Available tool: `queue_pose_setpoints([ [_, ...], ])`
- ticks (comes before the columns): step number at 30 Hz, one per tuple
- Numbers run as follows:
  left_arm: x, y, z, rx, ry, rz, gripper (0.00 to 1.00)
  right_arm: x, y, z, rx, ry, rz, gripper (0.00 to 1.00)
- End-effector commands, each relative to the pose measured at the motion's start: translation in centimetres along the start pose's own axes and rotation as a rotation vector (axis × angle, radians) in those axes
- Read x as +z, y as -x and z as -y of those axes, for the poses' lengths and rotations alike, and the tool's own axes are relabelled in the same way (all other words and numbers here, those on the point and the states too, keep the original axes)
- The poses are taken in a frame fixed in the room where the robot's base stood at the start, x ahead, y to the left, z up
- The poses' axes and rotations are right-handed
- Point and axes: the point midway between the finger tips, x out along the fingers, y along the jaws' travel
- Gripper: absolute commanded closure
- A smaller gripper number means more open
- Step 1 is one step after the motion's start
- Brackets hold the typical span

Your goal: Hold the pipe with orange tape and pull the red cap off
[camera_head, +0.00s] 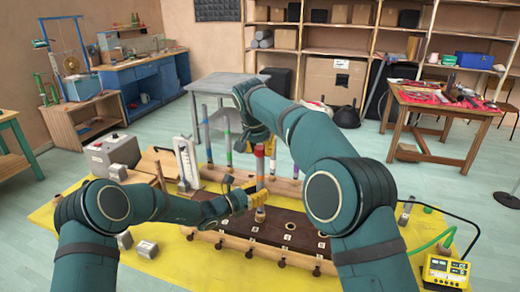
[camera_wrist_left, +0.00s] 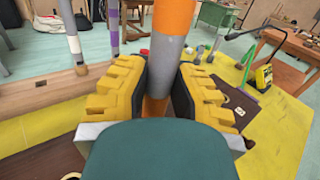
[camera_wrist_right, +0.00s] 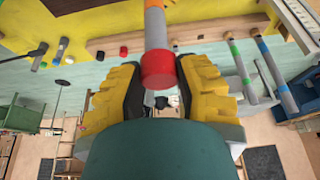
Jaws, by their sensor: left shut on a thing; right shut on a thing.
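The grey pipe (camera_head: 260,167) with orange tape stands upright over the dark board (camera_head: 285,228). The orange tape (camera_wrist_left: 173,17) shows just above my left fingers in the left wrist view. My left gripper (camera_head: 255,199) is shut on the pipe below the tape; the fingers hide part of it. The red cap (camera_wrist_right: 158,71) sits on the pipe's end, touching it, in the right wrist view. My right gripper (camera_wrist_right: 157,88) is shut on the red cap, with its fingers either side. In the head view my right gripper (camera_head: 257,138) is above the left one, partly hidden by my arm.
Other pipes with coloured bands stand behind in a wooden rack, one with a purple band (camera_wrist_left: 113,14). A grey box (camera_head: 112,152) is at the left of the yellow mat (camera_head: 190,268). A yellow device (camera_head: 446,271) with cables is at the right.

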Motion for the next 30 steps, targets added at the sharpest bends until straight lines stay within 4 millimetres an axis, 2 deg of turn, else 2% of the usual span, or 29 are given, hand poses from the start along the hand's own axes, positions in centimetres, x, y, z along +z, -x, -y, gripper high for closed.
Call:
queue_pose_setpoints([
  [6,-0.2,0.1,-0.1,0.001,0.001,-0.004,1.0,-0.1,0.2,0.0,0.0,0.0,0.0,0.99],
  [18,-0.3,0.1,-0.1,0.002,0.001,-0.005,1.0,-1.1,2.5,0.0,0.0,-0.002,0.0,0.99],
  [27,-0.3,0.1,-0.1,0.002,0.001,-0.006,1.0,-1.1,2.7,0.0,0.0,0.0,0.001,0.99],
  [28,-0.3,0.1,-0.1,0.002,0.001,-0.006,0.69,-1.1,2.7,0.0,0.0,0.0,0.0,0.99],
  [30,-0.3,0.1,-0.1,0.002,0.001,-0.005,0.52,-1.1,2.7,0.0,0.0,0.0,0.0,0.99],
])
